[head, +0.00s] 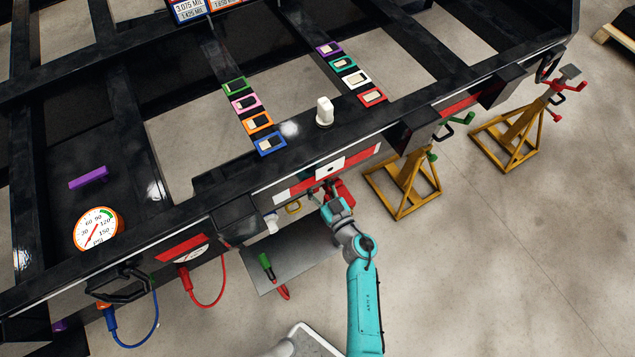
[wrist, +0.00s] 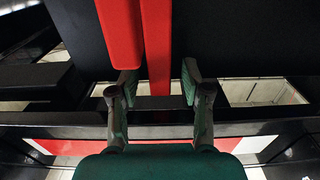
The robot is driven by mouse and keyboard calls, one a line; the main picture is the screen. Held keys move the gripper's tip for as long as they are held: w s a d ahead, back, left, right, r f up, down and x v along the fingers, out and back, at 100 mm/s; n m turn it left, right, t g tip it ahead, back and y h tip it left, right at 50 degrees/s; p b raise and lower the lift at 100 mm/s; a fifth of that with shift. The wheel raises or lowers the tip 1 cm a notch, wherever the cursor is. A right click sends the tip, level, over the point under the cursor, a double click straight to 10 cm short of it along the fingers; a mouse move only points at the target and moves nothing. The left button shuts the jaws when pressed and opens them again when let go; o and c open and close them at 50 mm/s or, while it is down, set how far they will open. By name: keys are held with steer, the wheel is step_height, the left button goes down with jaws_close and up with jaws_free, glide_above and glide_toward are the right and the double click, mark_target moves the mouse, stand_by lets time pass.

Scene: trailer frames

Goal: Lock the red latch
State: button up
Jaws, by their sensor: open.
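A red latch (head: 344,190) is at the outer side of the black trailer frame, partly hidden by my gripper in the head view. In the wrist view two red bars of the latch (wrist: 157,50) hang down from the top, one wide and one narrow. My gripper (head: 327,192) is at the latch, below the red and white strip. In the wrist view my gripper (wrist: 155,90) is open, and the narrow red bar reaches down between its fingers. The wide bar ends near the left fingertip. I cannot tell whether either finger touches the red part.
The black trailer frame (head: 215,215) spans the view. A grey plate (head: 300,258) with a green-handled red cable (head: 266,262) lies left of my arm. Yellow jack stands (head: 405,188) stand to the right. Coloured switches line the frame top. The floor at the lower right is clear.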

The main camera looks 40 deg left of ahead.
jaws_close()
steer(key=shift+s, duration=0.1)
steer(key=shift+s+a+f+n, duration=0.3)
steer(key=shift+s+f+n, duration=0.35)
steer(key=shift+n, duration=2)
steer(key=shift+s+a+f+n, duration=0.25)
steer(key=shift+s+f+n, duration=0.4)
steer(key=shift+n, duration=1.95)
steer(key=shift+s+a+f+n, duration=0.3)
steer(key=shift+s+f+n, duration=0.35)
steer(key=shift+n, duration=2)
steer(key=shift+s, duration=0.1)
jaws_free()
